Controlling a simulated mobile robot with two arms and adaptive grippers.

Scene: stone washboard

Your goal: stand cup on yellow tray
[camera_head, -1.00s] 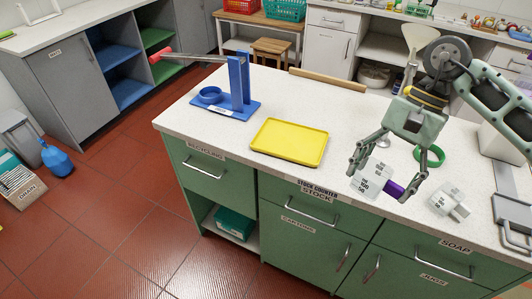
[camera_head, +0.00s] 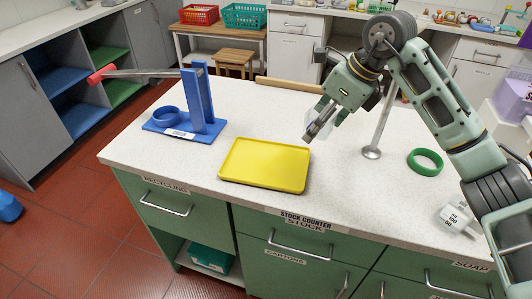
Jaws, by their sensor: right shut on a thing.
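The yellow tray (camera_head: 265,164) lies flat and empty on the white counter, left of the middle. My right gripper (camera_head: 320,125) is shut on a pale cup (camera_head: 311,116), above the counter just to the right of the tray's back right corner. The fingers hide most of the cup, so its tilt cannot be told. A second pale measuring cup (camera_head: 458,217) with printed marks lies at the right of the counter. My left gripper is not in view.
A blue stand (camera_head: 197,100) with a red-ended bar is left of the tray. A metal post with a round foot (camera_head: 372,153) stands right of my gripper, and a green ring (camera_head: 426,161) lies farther right. A wooden strip (camera_head: 303,85) edges the back.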

